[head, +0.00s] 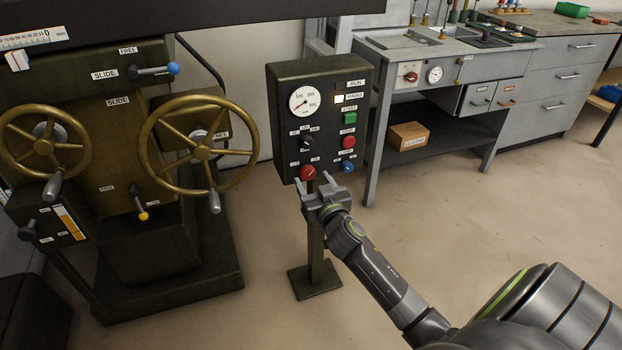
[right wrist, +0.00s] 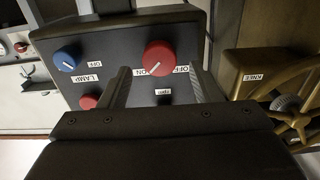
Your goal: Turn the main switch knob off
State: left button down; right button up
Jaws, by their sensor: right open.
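The control box (head: 320,75) stands on a post. A round red knob (head: 307,172) sits at its lower left in the head view, with OFF and ON labels in the right wrist view (right wrist: 158,57). The knob's white pointer line slants toward the ON label. I cannot read a main switch label. My right gripper (head: 312,182) is open just in front of the red knob. In the right wrist view its fingers lie to either side of the knob, with gaps; neither visibly touches it. My left gripper is not in view.
A blue LAMP knob (head: 348,166) sits beside the red knob, with a red button (head: 348,142) and green button (head: 349,118) above. A machine with brass handwheels (head: 205,152) stands left. A grey bench (head: 375,110) stands behind right. The floor at right is clear.

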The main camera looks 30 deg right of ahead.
aim_at(307, 172)
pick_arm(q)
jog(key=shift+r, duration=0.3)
pick_arm(e)
jog(key=shift+x, duration=1.1)
jog(key=c, duration=1)
jog(key=shift+o, duration=0.2)
